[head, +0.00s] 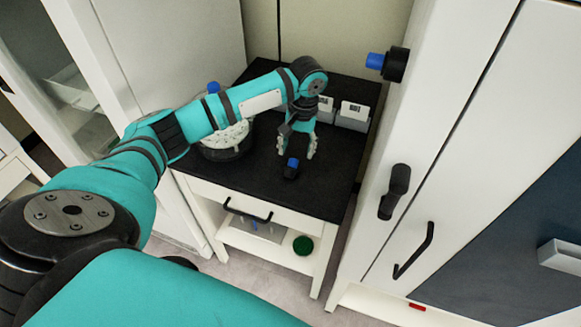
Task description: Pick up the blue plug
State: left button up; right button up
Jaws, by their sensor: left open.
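The blue plug (292,163) is a small piece with a blue top and a dark body, lying on the black top of the white table (332,172). My left gripper (296,150) points down just above and behind it, with its fingers apart. The fingers look close to the plug, but I cannot tell whether they touch it. My right gripper is not in the view.
A round container with white contents (226,142) stands left on the table, partly behind my arm. Small grey boxes (353,115) stand at the back right. A white cabinet (440,150) with a blue-tipped black fitting (388,64) rises on the right. The table's front right is clear.

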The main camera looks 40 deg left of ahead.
aim_at(293, 162)
pick_arm(q)
jog(key=shift+f, duration=0.8)
jog(key=shift+s+a+f+p, duration=0.15)
jog(key=shift+f, duration=0.75)
jog(key=shift+s+a+f+p, duration=0.1)
jog(key=shift+s+f+p, duration=0.05)
jog(key=shift+f, duration=0.75)
jog(key=shift+s+a+f+p, duration=0.15)
jog(key=shift+f, duration=0.75)
jog(key=shift+c, duration=0.4)
jog(key=c, duration=0.9)
jog(key=shift+c, duration=0.4)
jog(key=shift+r, duration=0.15)
